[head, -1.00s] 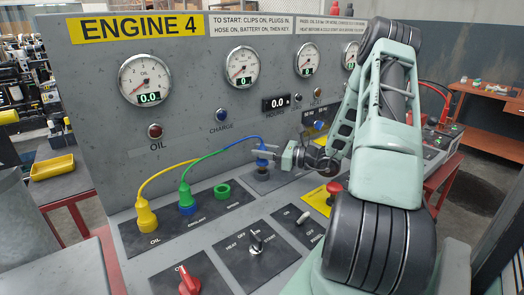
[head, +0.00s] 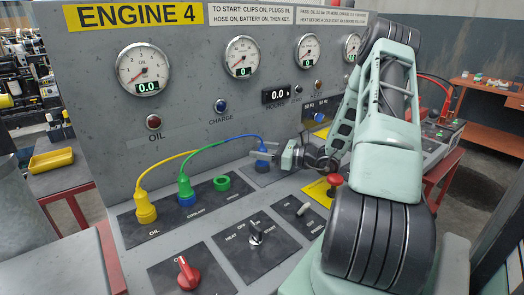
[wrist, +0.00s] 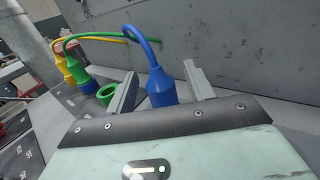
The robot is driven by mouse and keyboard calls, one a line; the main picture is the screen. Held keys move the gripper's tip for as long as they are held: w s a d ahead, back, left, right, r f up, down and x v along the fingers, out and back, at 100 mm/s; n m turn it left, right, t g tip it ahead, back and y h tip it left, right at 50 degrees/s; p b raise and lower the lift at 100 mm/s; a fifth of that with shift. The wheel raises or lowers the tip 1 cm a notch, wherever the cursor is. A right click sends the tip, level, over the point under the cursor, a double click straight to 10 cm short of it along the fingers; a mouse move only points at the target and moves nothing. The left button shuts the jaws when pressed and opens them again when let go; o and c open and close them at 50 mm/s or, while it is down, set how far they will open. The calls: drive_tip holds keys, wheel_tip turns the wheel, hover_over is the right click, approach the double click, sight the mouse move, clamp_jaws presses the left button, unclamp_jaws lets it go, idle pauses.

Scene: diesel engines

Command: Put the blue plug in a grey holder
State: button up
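The blue plug (wrist: 160,87) stands upright between my two fingers in the wrist view, with a gap on each side; its lower end is hidden by my gripper's body. It also shows in the head view (head: 262,146), with a blue cable looping left from its top. My gripper (wrist: 161,88) is open around the plug and holds nothing; in the head view (head: 264,156) it reaches in from the right, low over the panel.
A yellow plug (head: 146,207) and a green plug (head: 185,191) stand in sockets to the left. An empty green socket (head: 221,183) lies between them and my gripper. A red mushroom button (head: 334,180) and the upright gauge panel (head: 190,110) are close by.

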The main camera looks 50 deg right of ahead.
drive_tip(key=b+v, duration=0.1)
drive_tip(key=v, duration=0.6)
drive_tip(key=shift+s+d, duration=0.1)
drive_tip(key=shift+s, duration=0.15)
drive_tip(key=shift+d, duration=0.15)
idle(0.7)
